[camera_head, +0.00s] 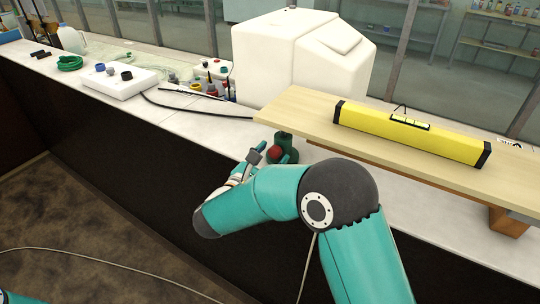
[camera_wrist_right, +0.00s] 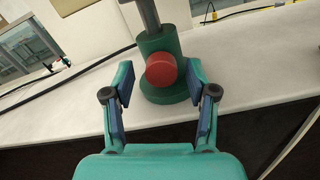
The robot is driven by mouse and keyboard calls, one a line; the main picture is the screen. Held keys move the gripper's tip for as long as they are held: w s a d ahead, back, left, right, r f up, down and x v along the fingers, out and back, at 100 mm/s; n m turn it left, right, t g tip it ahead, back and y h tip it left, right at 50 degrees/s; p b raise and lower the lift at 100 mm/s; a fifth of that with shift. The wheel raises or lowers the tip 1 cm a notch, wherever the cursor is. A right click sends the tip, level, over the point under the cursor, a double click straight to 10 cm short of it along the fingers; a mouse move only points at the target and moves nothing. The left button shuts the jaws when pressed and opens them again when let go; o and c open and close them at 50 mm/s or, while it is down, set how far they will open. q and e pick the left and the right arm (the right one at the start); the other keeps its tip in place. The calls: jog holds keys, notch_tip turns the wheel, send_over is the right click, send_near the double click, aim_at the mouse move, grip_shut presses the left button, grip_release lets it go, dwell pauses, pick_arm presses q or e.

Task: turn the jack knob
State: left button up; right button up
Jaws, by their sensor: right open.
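The jack is a green cylinder on a round green base (camera_wrist_right: 166,91), with a grey shaft rising from its top. Its red round knob (camera_wrist_right: 161,69) faces my right wrist camera. In the head view the red knob (camera_head: 274,153) shows small under the left end of the wooden board. My right gripper (camera_wrist_right: 163,92) is open, with one finger on each side of the jack and knob; I see no contact. In the head view my right gripper (camera_head: 266,153) is partly hidden by my own arm. My left gripper is not in view.
A wooden board (camera_head: 285,112) lies over the jack, carrying a yellow spirit level (camera_head: 410,135). A wooden block (camera_head: 507,222) is under its right end. A white tank (camera_head: 275,60) stands behind. A white box with knobs (camera_head: 120,82), cables and bottles occupy the bench's left.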

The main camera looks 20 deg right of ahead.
jog(key=shift+d, duration=0.15)
grip_shut()
jog(key=shift+a, duration=0.2)
jog(key=shift+s, duration=0.1)
jog(key=shift+d+f+m+b, duration=0.25)
jog(key=shift+m+b, duration=0.25)
jog(key=shift+b, duration=0.45)
jog(key=m+b, duration=0.9)
jog(key=b, duration=0.5)
jog(key=shift+f, duration=0.15)
jog(key=m+b, duration=1.1)
jog(key=b, duration=0.1)
jog(key=shift+a, duration=0.1)
jog(key=shift+m+b, duration=1.2)
jog(key=shift+r+m+b, duration=0.3)
jog(key=shift+m+b, duration=0.45)
jog(key=shift+m, duration=0.45)
